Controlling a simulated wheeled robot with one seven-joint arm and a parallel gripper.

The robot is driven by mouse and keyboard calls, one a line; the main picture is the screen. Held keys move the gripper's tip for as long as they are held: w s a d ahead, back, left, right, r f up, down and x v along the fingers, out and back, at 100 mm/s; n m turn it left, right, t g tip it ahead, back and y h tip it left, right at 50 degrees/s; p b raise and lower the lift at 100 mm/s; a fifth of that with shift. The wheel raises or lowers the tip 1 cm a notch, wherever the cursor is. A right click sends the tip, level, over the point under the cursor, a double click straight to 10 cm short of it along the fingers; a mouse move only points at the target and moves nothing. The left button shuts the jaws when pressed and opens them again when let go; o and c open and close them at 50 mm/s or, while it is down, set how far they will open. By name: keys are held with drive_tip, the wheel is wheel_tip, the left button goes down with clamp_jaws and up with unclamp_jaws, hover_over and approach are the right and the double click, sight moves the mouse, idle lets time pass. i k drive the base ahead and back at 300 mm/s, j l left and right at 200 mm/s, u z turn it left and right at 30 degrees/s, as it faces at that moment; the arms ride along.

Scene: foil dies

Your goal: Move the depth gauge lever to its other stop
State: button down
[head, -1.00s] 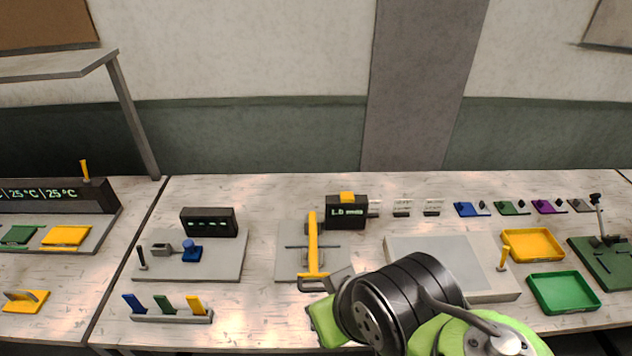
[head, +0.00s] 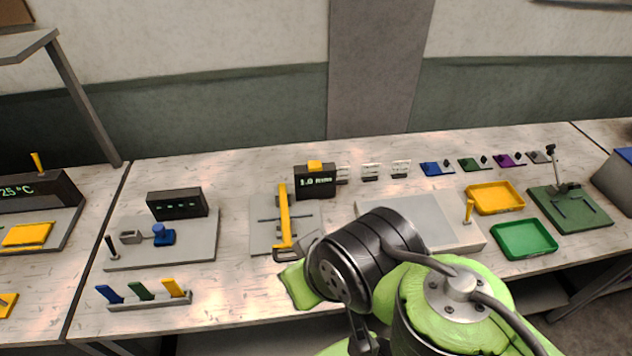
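A small black box (head: 315,183) with a lit reading, seemingly "1.0" and a blurred unit, stands mid-table in the head view. It has a yellow piece (head: 314,165) on top. Beside it a long yellow bar (head: 284,213) lies over a grey plate (head: 262,235), with a dark loop handle (head: 287,254) at its near end. I cannot tell for certain which part is the depth gauge lever. My black and green arm reaches in from the lower right, just right of that handle. I cannot make out my gripper's fingers.
Left is a plate (head: 190,250) with a black lever (head: 111,246) and blue block (head: 163,236). A rack (head: 150,303) holds coloured pieces.

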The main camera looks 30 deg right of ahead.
sight(282, 195)
drive_tip(key=j+z, duration=0.3)
drive_tip(key=z, duration=0.15)
drive_tip(key=j+z, duration=0.4)
drive_tip(key=j, duration=1.2)
drive_tip(key=i+z, duration=0.05)
